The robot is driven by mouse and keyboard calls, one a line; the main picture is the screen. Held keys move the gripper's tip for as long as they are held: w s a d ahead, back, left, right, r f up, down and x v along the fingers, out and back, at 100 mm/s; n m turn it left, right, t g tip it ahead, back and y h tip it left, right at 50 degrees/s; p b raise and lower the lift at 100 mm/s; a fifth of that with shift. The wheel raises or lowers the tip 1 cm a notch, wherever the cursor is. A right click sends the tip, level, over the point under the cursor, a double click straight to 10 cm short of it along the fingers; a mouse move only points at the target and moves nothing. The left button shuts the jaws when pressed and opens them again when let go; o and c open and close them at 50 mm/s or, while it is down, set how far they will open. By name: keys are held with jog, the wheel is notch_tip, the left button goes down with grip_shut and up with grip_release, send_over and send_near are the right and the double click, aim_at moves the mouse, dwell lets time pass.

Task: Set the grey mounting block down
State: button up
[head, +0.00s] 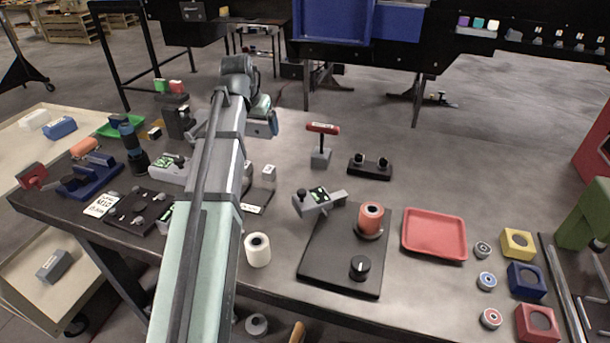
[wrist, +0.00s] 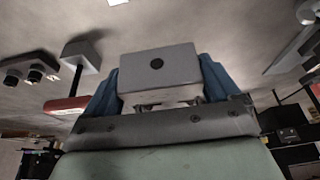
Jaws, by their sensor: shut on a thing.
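The grey mounting block (wrist: 172,68) is a plain box with a dark round hole in the face towards the wrist camera. My gripper (wrist: 158,82) is shut on it, with one blue finger on each side. In the head view my gripper (head: 263,124) is above the far part of the grey table (head: 440,165), left of the red-handled tool (head: 322,129). The block cannot be made out clearly there. The wrist view shows grey surface around the block; I cannot tell its height above the table.
The red-handled tool on its grey base also shows in the wrist view (wrist: 68,105). A black two-knob stand (head: 370,166) is to its right. A black plate (head: 318,262), red tray (head: 434,222) and white roll (head: 257,249) are nearer. Bare table lies at the far right.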

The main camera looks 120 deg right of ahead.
jog(key=s+a, duration=0.3)
send_near(279, 166)
jog(key=shift+x, duration=2.85)
jog(key=o, duration=1)
jog(key=v, duration=1.2)
jog(key=shift+d, duration=0.15)
